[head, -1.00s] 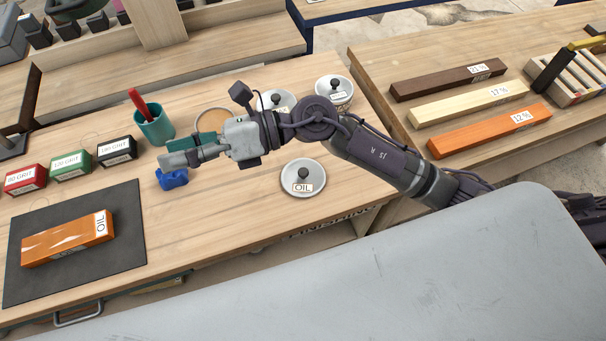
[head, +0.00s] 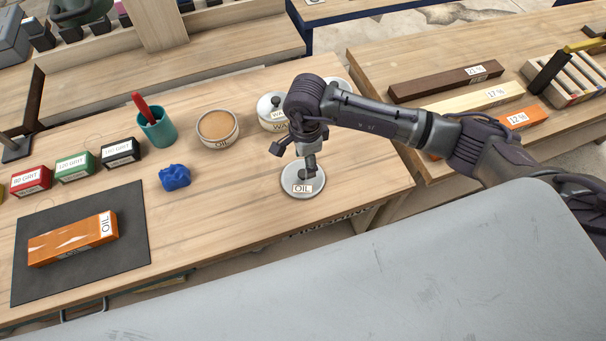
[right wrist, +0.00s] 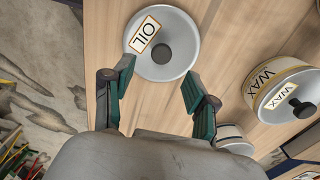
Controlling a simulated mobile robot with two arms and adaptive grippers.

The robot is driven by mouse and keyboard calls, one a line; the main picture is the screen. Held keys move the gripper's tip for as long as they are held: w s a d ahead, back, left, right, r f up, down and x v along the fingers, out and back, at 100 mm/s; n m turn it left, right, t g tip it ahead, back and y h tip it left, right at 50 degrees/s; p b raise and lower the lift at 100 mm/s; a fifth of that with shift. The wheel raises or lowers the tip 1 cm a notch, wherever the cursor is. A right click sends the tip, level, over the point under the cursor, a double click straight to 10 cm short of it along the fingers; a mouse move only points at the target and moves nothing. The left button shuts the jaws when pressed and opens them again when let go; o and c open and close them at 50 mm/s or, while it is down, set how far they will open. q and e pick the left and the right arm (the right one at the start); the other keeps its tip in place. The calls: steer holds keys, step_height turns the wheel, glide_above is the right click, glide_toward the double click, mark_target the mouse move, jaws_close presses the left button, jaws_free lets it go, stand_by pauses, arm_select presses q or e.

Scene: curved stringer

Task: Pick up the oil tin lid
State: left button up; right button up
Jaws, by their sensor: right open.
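The oil tin lid (head: 303,189) is a round white-grey disc with a dark knob and an OIL label. It lies flat on the bench near the front edge. In the right wrist view the lid (right wrist: 177,66) shows below the gripper with its knob between the fingers. My right gripper (head: 307,165) points down over the lid; its green fingertips (right wrist: 155,85) are spread to either side of the knob, and I cannot tell how close they are to it. The open oil tin (head: 217,127), with tan contents, stands to the left. My left gripper is not in view.
A WAX tin with its lid (head: 271,108) stands just behind my right arm, with another white tin partly hidden beside it. A blue crumpled cloth (head: 174,177), a teal cup (head: 157,128) and grit boxes (head: 76,166) are left. The bench between cloth and lid is clear.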

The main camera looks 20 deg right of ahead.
mark_target(303, 173)
steer(key=f, duration=0.2)
steer(key=f+p, duration=0.2)
steer(key=f, duration=0.1)
steer(key=shift+a+f, duration=0.3)
steer(key=shift+a, duration=0.05)
steer(key=shift+f, duration=0.2)
jaws_close()
